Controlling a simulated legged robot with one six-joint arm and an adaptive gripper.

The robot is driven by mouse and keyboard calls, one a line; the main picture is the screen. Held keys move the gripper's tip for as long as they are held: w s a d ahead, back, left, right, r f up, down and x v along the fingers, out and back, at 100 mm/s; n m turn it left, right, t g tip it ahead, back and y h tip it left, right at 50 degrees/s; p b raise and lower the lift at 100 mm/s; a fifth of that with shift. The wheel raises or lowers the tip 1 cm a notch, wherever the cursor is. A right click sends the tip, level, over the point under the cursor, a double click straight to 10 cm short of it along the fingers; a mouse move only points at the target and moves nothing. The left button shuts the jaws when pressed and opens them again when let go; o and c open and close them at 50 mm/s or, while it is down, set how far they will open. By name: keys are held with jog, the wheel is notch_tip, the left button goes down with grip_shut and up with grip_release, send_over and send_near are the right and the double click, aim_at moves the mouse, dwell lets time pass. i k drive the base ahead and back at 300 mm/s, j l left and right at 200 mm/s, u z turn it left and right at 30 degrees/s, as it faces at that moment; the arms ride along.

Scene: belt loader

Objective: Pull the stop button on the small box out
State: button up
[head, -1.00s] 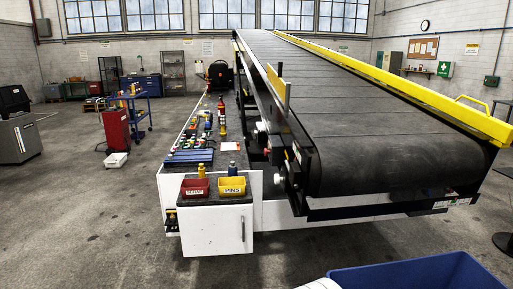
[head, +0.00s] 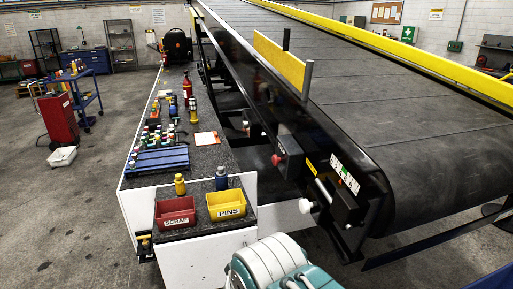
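A small dark box (head: 290,152) is mounted on the black side frame of the belt loader, right of the bench. A red stop button (head: 277,159) sticks out from its left face. At this size I cannot tell whether the button is pressed in or out. White and teal parts of my arm show at the bottom middle, below and well apart from the box. My gripper's fingers are not in view.
The bench (head: 207,158) carries bottles, a blue rack (head: 158,161), a red SCRAP bin (head: 175,213) and a yellow PINS bin (head: 226,205). A white knob (head: 305,206) and black housing (head: 347,207) protrude below the box.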

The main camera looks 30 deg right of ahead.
aim_at(275, 159)
jog(key=i+j+z, duration=0.1)
jog(key=i+z, duration=0.15)
jog(key=i, duration=0.35)
jog(key=i+j+z, duration=0.25)
jog(key=i, duration=0.3)
jog(key=z, duration=2.3)
